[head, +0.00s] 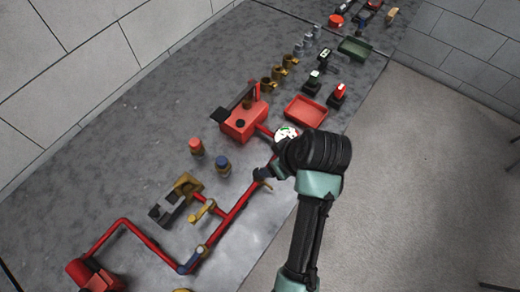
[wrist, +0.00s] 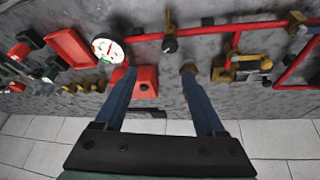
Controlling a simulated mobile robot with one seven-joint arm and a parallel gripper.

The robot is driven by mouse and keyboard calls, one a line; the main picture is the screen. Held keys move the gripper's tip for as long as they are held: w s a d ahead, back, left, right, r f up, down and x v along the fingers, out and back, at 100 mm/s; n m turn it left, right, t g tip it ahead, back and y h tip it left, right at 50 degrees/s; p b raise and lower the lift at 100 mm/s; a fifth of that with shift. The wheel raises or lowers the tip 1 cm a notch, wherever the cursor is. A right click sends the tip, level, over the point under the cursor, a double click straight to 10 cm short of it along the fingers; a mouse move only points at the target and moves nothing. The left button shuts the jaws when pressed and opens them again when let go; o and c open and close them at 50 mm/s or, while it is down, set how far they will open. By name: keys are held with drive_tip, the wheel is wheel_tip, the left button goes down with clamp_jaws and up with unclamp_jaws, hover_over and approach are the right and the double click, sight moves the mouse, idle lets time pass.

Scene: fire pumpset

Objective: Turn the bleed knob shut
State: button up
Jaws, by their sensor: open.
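A black knob (wrist: 170,45) on a short brass stem stands at the red pipe in the wrist view, right of the round white gauge (wrist: 108,49). It looks like the bleed knob, though no label is readable. My gripper (wrist: 158,72) is open, its two fingers wide apart with nothing held between them. The knob lies beyond the fingertips and apart from them. In the head view, my wrist hides part of the pipe beside the gauge (head: 285,133). A brass stem (head: 265,185) shows just left of my wrist, with dark parts I cannot clearly separate there.
A red pump box (head: 243,120) stands behind the pipe; it shows between my fingers in the wrist view (wrist: 146,80). Two capped fittings, red (head: 196,146) and blue (head: 222,165), stand nearby. A red tray (head: 305,111) is past the gauge. The floor at right is clear.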

drive_tip(key=shift+g, duration=0.5)
drive_tip(key=p+x, duration=0.1)
drive_tip(key=x, duration=0.7)
drive_tip(key=a+p+x, duration=0.1)
drive_tip(key=x, duration=0.2)
drive_tip(key=shift+s+a+f+p, duration=0.1)
drive_tip(key=shift+s+f+p, duration=0.2)
drive_tip(key=shift+f, duration=0.1)
clamp_jaws()
